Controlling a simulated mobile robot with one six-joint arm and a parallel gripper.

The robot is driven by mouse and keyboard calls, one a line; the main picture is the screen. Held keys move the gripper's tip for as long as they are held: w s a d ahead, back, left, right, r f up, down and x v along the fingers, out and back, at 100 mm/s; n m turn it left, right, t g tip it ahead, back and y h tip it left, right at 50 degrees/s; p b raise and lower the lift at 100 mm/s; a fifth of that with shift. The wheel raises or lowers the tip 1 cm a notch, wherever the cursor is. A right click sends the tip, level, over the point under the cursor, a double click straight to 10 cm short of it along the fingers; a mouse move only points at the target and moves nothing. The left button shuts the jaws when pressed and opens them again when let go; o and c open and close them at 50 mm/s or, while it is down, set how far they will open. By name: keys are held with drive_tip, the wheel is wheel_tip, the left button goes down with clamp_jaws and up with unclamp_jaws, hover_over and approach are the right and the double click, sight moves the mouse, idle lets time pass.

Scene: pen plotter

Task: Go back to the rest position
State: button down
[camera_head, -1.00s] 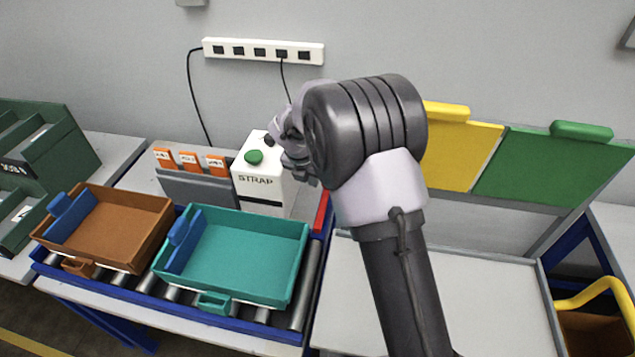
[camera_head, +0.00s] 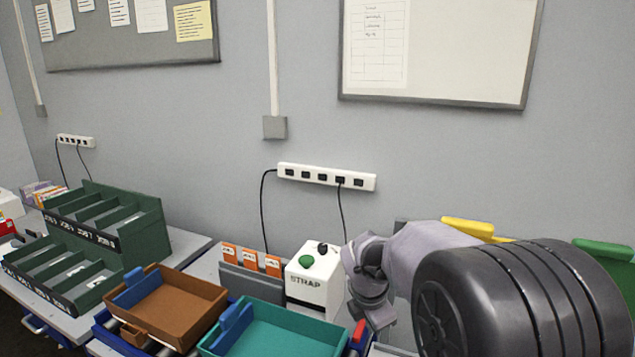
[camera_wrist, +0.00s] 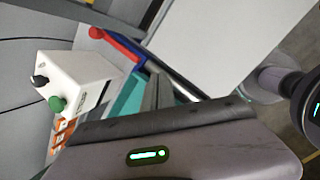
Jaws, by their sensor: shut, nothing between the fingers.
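My arm reaches in from the lower right of the head view. My gripper (camera_head: 374,312) is by the right side of the white STRAP box (camera_head: 315,285), partly hidden behind my own wrist links. Its fingers are shut with nothing between them. The STRAP box has a green button and a black knob on top. In the wrist view the box (camera_wrist: 82,82) shows tilted at the left, apart from my wrist.
A teal tray (camera_head: 290,318) and a brown tray (camera_head: 196,296) stand left of my arm. Orange-tagged slots (camera_head: 250,280) stand beside the STRAP box. Green sorting racks (camera_head: 150,226) are further left. Yellow (camera_head: 468,228) and green (camera_head: 603,249) panels stand behind my arm.

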drive_tip(key=s+r+m+y+b, duration=0.1)
drive_tip(key=s+r+m, duration=0.3)
drive_tip(key=s+m, duration=0.25)
drive_tip(key=s+r+m+b, duration=0.2)
drive_tip(key=s+r+m, duration=0.2)
drive_tip(key=s+m, duration=0.25)
drive_tip(key=s+a+f+m+t+y+b, duration=0.2)
drive_tip(key=s+m, duration=1.2)
drive_tip(key=s, duration=0.3)
drive_tip(key=shift+s+y, duration=0.35)
drive_tip(key=shift+y, duration=0.05)
